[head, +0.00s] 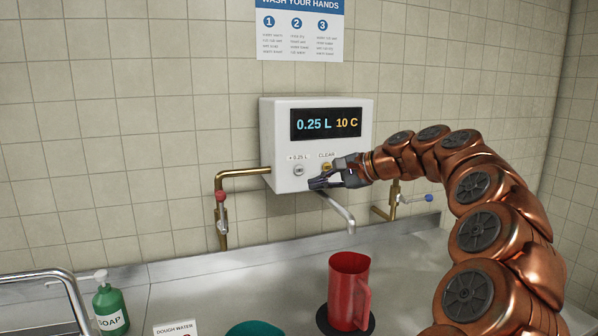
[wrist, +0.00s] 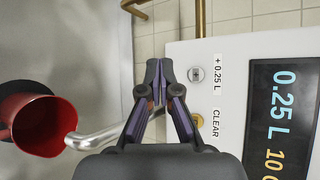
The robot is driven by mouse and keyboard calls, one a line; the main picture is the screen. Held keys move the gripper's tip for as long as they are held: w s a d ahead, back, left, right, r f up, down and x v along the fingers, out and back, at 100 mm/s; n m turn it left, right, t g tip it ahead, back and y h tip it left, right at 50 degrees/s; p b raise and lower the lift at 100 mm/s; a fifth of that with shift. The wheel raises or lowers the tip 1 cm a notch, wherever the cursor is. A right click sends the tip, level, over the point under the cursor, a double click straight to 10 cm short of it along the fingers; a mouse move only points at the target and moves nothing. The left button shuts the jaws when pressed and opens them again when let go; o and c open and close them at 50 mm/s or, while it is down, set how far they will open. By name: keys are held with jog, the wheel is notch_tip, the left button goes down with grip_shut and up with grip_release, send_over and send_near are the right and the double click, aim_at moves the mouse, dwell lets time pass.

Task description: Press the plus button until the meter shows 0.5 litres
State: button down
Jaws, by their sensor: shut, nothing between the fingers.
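The white water meter (head: 285,185) hangs on the tiled wall. Its dark display (head: 326,124) reads 0.25 L and 10 C; it also shows in the wrist view (wrist: 281,120). The plus button (head: 298,171), a grey round knob under the label "+ 0.25 L", is at the lower left of the panel and shows in the wrist view (wrist: 195,74).
A spout (head: 341,213) extends below the meter, with a red jug (head: 345,285) standing on a dark round pad beneath. Brass pipes (head: 222,190) with valves flank the meter. A green soap bottle (head: 110,305), a teal bowl (head: 256,328) and a "Dough water" card (head: 176,328) are in front.

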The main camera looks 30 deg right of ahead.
jog(key=p, duration=0.2)
send_near(290, 176)
jog(key=a+f, duration=0.2)
jog(key=a, duration=0.1)
jog(key=shift+w+d+f+p, duration=0.1)
jog(key=shift+w+d+p, duration=0.15)
jog(key=shift+w, duration=0.45)
jog(key=shift+w+d+p, duration=0.15)
jog(key=shift+w+p, duration=0.2)
jog(key=shift+w, duration=0.35)
jog(key=shift+w+d+p, duration=0.1)
jog(key=shift+w+p, duration=0.25)
jog(key=shift+w, duration=0.05)
jog(key=shift+w+d+p, duration=0.1)
jog(key=shift+w+p, duration=0.25)
jog(key=shift+w, duration=0.05)
dwell(1.0)
jog(key=shift+s, duration=0.1)
jog(key=shift+s+b, duration=0.35)
jog(key=shift+s, duration=0.35)
jog(key=shift+s, duration=0.1)
